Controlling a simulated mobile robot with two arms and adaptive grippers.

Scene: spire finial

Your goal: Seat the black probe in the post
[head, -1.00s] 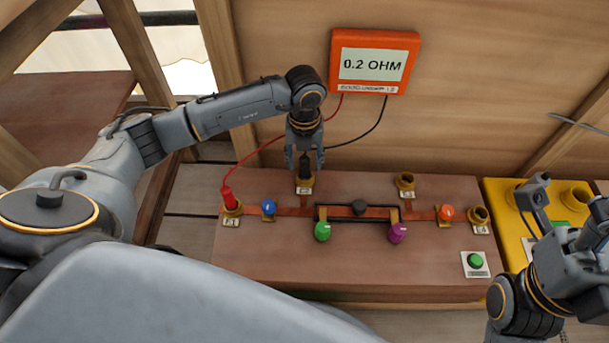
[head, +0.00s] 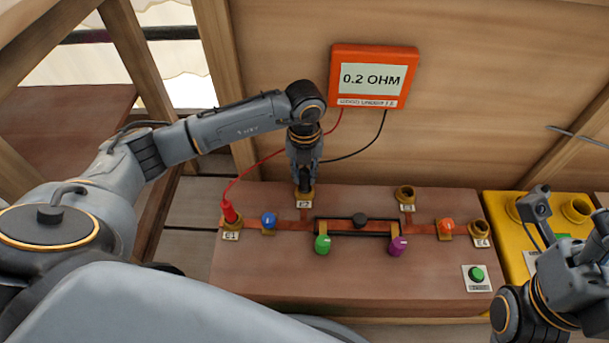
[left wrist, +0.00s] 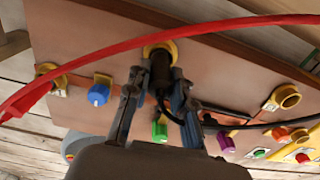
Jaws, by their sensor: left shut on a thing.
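The black probe (head: 305,182) stands upright at the brass post labelled E2 (head: 304,198), at the back of the wooden board. My left gripper (head: 304,174) is shut on it from above. In the left wrist view, the probe (left wrist: 161,72) is between the two fingers (left wrist: 158,100), and its far end is at the brass ring of the post (left wrist: 160,48). How deep it sits in the ring is hidden. The red probe (head: 229,211) stands tilted in the left post. My right gripper is at the right edge; its fingers are not clear.
An orange meter (head: 373,76) on the back wall reads 0.2 OHM, with red and black leads. Blue, green, purple and orange knobs sit on the board (head: 290,265). Two other brass posts (head: 405,193) are empty. A yellow block (head: 508,247) stands at right.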

